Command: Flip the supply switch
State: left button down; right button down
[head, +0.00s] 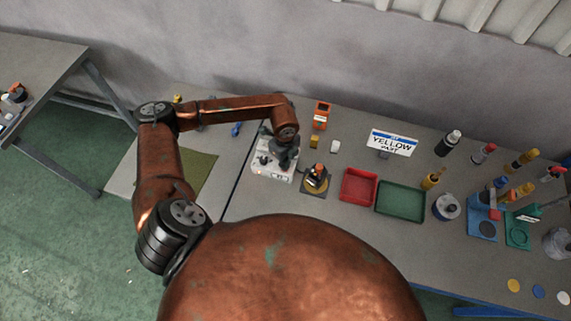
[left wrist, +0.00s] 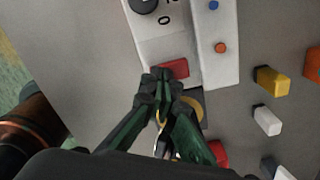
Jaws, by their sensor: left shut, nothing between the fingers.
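A white supply box (head: 262,170) stands on the bench below my left gripper (head: 284,158). In the left wrist view the box (left wrist: 170,45) shows a black knob (left wrist: 143,5) with a 0 mark beside it, and a red switch (left wrist: 174,69) near its lower edge. My left gripper (left wrist: 160,75) is shut and empty, its fingertips at the red switch and covering part of it. I cannot tell whether they touch, or which way the switch is set. My right gripper is out of view.
A dark base with an orange-topped part (head: 315,178) stands close right of the box. A red tray (head: 358,186) and a green tray (head: 400,201) lie farther right. A yellow block (head: 314,142), a white block (head: 335,147) and an orange device (head: 321,114) stand behind.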

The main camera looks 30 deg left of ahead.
pick_arm(q)
jog(key=shift+f, duration=0.2)
jog(key=shift+r+p, duration=0.4)
jog(key=shift+r, duration=0.35)
jog(key=shift+r+p, duration=1.65)
jog(key=shift+r, duration=1.15)
